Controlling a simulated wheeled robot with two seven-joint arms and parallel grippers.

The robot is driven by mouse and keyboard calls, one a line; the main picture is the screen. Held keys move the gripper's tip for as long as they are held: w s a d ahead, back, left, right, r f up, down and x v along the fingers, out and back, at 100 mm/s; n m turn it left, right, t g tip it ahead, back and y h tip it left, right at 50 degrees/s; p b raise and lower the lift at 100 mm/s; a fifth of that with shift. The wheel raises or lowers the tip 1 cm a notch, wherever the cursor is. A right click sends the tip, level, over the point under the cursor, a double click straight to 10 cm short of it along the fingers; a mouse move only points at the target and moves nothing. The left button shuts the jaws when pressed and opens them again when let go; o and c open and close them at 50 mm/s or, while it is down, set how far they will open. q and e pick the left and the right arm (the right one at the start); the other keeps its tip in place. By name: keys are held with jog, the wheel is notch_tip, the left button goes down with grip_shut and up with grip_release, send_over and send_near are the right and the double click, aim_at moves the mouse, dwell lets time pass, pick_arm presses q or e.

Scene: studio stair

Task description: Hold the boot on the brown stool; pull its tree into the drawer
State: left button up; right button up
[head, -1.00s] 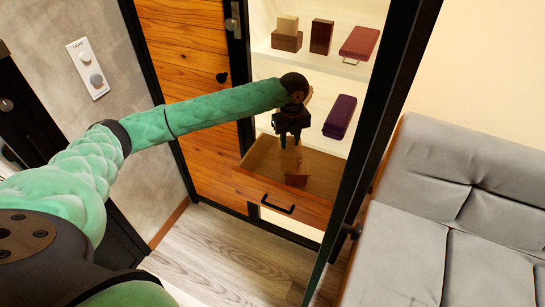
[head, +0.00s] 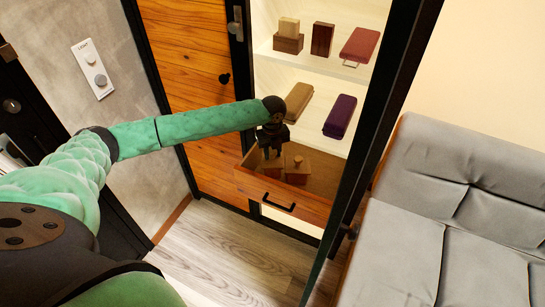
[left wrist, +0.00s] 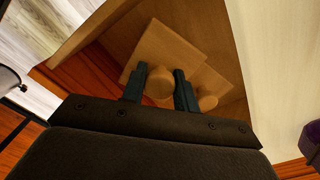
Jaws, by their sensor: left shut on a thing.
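My left gripper (head: 272,152) is inside the open drawer (head: 310,207), its fingers shut on the round knob of a wooden tree. In the left wrist view the gripper (left wrist: 160,80) has one finger on each side of this knob, over the tree's flat wooden block (left wrist: 165,48). I cannot tell whether the held tree rests on the drawer floor. A second wooden piece with a knob (head: 297,168) stands just right of it; its knob (left wrist: 208,102) shows beside the right finger. The boot, the brown stool and my right gripper are not in view.
Shelves above the drawer hold a brown case (head: 290,104), a purple case (head: 340,116), a red case (head: 359,47) and wooden blocks (head: 288,40). A dark door frame (head: 383,105) and a grey sofa (head: 455,215) stand at right. The right of the drawer is free.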

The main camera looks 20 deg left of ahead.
aim_at(272, 158)
pick_arm(q)
notch_tip(272, 158, down, 3)
jog(key=shift+f, duration=0.1)
jog(key=o, duration=0.9)
jog(key=shift+o, duration=1)
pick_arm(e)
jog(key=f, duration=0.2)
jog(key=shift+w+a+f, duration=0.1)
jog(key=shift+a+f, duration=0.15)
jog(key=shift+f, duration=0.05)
